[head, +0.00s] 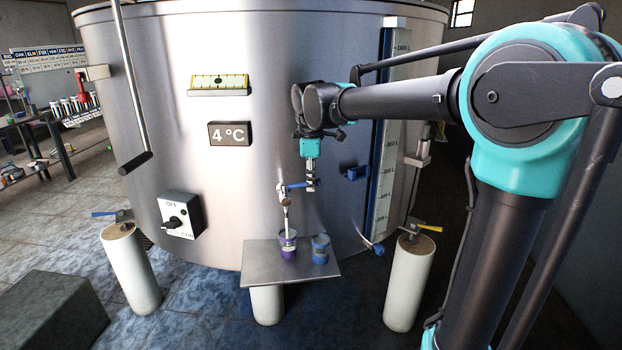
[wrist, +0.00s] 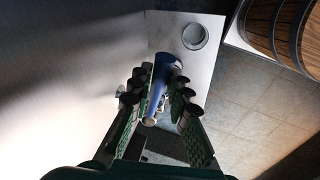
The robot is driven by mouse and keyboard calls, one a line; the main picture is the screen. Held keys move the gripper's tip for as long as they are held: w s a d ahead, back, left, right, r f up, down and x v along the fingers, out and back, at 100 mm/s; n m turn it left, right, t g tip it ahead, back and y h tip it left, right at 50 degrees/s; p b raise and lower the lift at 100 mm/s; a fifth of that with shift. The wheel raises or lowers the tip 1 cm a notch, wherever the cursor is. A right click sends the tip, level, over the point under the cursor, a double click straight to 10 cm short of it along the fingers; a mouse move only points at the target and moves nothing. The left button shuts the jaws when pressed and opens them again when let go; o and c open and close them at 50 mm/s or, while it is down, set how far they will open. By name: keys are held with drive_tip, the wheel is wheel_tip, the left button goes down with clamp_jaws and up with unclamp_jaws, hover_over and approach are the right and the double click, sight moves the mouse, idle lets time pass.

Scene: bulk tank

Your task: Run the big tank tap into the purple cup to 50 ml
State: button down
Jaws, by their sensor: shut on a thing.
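The big steel tank (head: 260,110) fills the middle of the head view. Its tap (head: 286,196) has a blue lever and hangs above the purple cup (head: 288,246). The purple cup stands upright on a small metal shelf (head: 262,265). A pale vertical piece runs from the tap to the cup; I cannot tell whether it is spout or liquid. The level in the cup is unreadable. My gripper (head: 311,182) is at the tap's right side. In the wrist view my gripper (wrist: 155,107) has its fingers around the blue lever (wrist: 168,70).
A blue cup (head: 320,250) stands right of the purple one. A cup (wrist: 195,36) shows in the wrist view, colour unclear. A wooden barrel (wrist: 290,30) is beyond it. White posts (head: 130,270) (head: 409,285) flank the shelf. A switch box (head: 180,215) is on the tank.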

drive_tip(key=shift+s, duration=0.1)
drive_tip(key=c, duration=1.4)
unclamp_jaws()
drive_tip(key=r, duration=0.4)
drive_tip(key=s+r, duration=0.1)
drive_tip(key=r, duration=0.3)
drive_tip(key=s+r, duration=0.1)
drive_tip(key=r, duration=0.2)
drive_tip(key=shift+s+r, duration=0.15)
drive_tip(key=shift+r, duration=0.25)
